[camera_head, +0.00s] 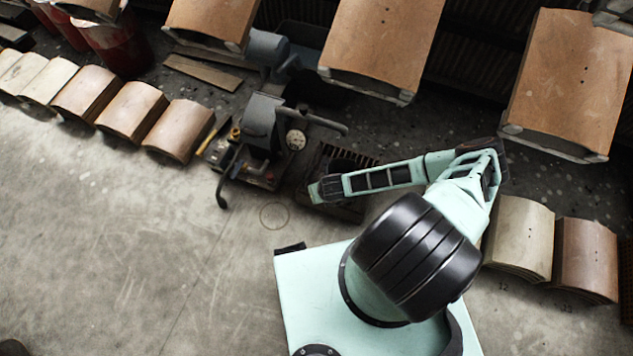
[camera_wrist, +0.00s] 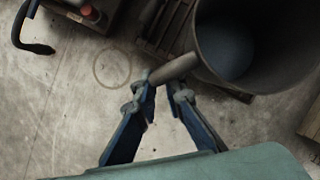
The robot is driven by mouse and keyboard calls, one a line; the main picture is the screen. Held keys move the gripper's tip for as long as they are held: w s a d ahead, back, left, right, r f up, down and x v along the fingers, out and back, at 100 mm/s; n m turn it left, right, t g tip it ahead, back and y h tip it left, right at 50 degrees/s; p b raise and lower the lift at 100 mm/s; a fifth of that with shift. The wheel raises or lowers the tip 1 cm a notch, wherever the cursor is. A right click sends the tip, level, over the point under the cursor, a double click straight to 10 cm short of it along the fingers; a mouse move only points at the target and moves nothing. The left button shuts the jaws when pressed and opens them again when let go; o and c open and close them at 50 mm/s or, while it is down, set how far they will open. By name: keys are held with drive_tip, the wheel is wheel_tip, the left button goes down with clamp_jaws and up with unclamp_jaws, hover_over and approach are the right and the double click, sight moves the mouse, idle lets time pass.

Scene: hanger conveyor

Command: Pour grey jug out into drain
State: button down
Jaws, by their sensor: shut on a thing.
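The grey jug (camera_wrist: 278,50) fills the upper right of the wrist view, with its open mouth towards the camera. A smooth blue-grey surface shows inside; I cannot tell whether it is liquid. My gripper (camera_wrist: 162,88) is shut on the jug's bar-like handle (camera_wrist: 175,69), at the jug's left side. A dark slatted grate, which looks like the drain (camera_head: 343,159), lies on the floor beside the machine. It also shows in the wrist view (camera_wrist: 158,24), partly hidden behind the jug. In the head view my arm hides the jug and gripper.
A machine with a gauge and black hose (camera_head: 262,130) stands left of the grate. Rows of curved brown panels (camera_head: 128,109) line the floor, and larger hanging panels (camera_head: 383,40) cross the back. Open concrete floor (camera_head: 130,240) lies at the left, with a ring mark (camera_head: 274,216).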

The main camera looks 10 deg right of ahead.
drive_tip(key=y, duration=0.1)
drive_tip(key=m+y+p, duration=0.1)
drive_tip(key=a+g+y+p, duration=0.1)
drive_tip(key=shift+s+r, duration=0.2)
drive_tip(key=shift+s, duration=0.1)
idle(0.5)
drive_tip(key=shift+d+r+y, duration=0.1)
drive_tip(key=shift+y, duration=0.2)
drive_tip(key=shift+r+m+y, duration=0.3)
drive_tip(key=shift+r+y, duration=0.1)
drive_tip(key=shift+r, duration=0.1)
idle(0.3)
drive_tip(key=shift+s+y+b, duration=0.1)
drive_tip(key=shift+y+b, duration=0.2)
drive_tip(key=shift+b, duration=0.2)
drive_tip(key=shift+d+r+g+b, duration=0.1)
drive_tip(key=shift+r+g+b, duration=0.2)
drive_tip(key=shift+r+b, duration=0.1)
